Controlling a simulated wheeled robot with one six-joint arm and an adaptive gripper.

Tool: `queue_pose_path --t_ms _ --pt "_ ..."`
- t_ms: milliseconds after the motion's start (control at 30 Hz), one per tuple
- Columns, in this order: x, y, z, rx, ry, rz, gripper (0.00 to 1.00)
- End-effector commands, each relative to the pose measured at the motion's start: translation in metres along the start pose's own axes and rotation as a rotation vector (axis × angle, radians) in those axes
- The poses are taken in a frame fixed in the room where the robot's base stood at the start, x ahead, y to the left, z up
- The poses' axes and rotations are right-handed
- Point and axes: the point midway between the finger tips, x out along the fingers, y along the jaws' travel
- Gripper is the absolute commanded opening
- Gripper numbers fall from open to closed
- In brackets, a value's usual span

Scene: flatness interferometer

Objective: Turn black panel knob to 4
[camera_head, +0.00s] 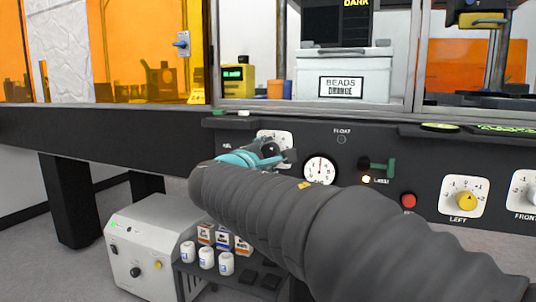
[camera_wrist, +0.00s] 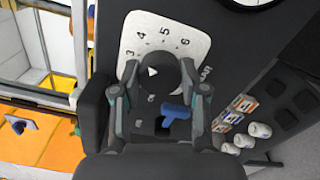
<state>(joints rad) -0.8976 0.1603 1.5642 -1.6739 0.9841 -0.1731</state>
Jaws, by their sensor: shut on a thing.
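The black knob (camera_wrist: 168,72) sits on a white dial plate (camera_wrist: 140,28) with printed numbers; 3, 4, 5 and 6 are readable in the wrist view. A white pointer mark on the knob lies on its upper-left side, roughly toward 3; its exact setting is hard to tell. My gripper (camera_wrist: 162,100) is shut on the knob, one finger on each side. In the head view, the knob (camera_head: 271,149) shows at the tip of my teal-fingered gripper (camera_head: 262,159), and the dial plate (camera_head: 287,136) is mostly covered.
Right of the knob on the panel are a round gauge (camera_head: 320,169), a green lever (camera_head: 384,167), a red button (camera_head: 408,200) and a yellow LEFT knob (camera_head: 466,201). Below stand a white box (camera_head: 150,245) and a shelf with bottles (camera_head: 206,258). A blue piece (camera_wrist: 178,115) shows between my fingers.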

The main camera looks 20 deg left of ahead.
Motion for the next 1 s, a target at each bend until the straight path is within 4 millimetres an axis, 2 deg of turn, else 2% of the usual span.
queue_pose_path --t_ms 433,467,533,567,867,1000 --pt "0.000 0.000 0.000 0.009 0.000 0.000 0.08" --pt "0.000 0.000 0.000 0.009 0.000 0.000 0.48" --pt "0.000 0.000 0.000 0.009 0.000 0.000 0.66" --pt "0.000 0.000 0.000 0.009 0.000 0.000 0.68" --pt "-0.001 0.000 0.000 0.009 0.000 0.000 0.68" --pt "-0.011 0.001 -0.001 0.010 0.002 0.001 0.68"
